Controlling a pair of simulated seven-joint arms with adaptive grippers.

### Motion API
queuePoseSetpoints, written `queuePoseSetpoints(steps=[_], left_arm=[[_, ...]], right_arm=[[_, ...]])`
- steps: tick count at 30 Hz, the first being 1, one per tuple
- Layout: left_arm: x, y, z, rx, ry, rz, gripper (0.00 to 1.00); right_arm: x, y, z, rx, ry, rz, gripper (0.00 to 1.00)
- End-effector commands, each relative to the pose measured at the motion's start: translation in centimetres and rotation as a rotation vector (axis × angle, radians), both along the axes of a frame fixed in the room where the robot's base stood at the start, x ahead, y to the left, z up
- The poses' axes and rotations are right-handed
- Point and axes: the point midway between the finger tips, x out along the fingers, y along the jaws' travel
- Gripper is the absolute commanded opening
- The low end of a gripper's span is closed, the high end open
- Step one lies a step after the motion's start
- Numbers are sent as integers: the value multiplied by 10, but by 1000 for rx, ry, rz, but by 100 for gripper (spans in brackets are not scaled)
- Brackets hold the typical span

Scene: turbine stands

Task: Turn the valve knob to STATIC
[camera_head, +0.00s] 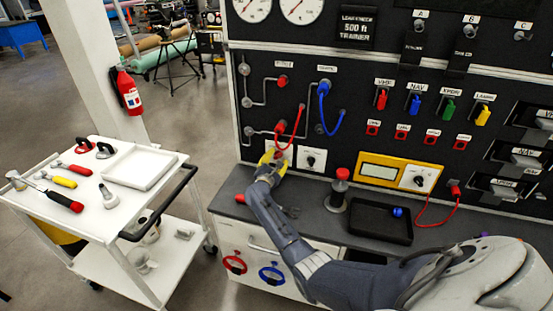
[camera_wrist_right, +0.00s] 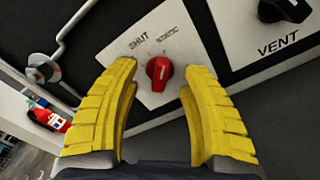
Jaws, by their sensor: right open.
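The valve knob (camera_wrist_right: 158,72) is red and sits on a white plate (camera_wrist_right: 143,50) marked SHUT and STATIC. A pale mark shows on the knob, but I cannot tell for sure which label it points at. My right gripper (camera_wrist_right: 160,78) has yellow fingers, open on either side of the knob, with visible gaps and no clear contact. In the head view my right gripper (camera_head: 270,161) is at the lower left of the black panel and hides the knob. My left gripper is not in view.
A black VENT knob (camera_head: 310,160) is just right of the gripper. Red (camera_head: 292,132) and blue (camera_head: 337,118) hoses hang above. A grey counter (camera_head: 302,202) runs below, with a black tray (camera_head: 380,219). A white tool cart (camera_head: 85,215) stands at left.

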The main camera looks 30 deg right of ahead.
Motion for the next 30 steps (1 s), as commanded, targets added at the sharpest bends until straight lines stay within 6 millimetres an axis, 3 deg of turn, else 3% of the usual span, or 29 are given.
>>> queuePoseSetpoints(steps=[18,30], left_arm=[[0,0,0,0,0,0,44],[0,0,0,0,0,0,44]], right_arm=[[-26,31,0,1,0,1,45],[-31,36,0,0,0,-1,45]])
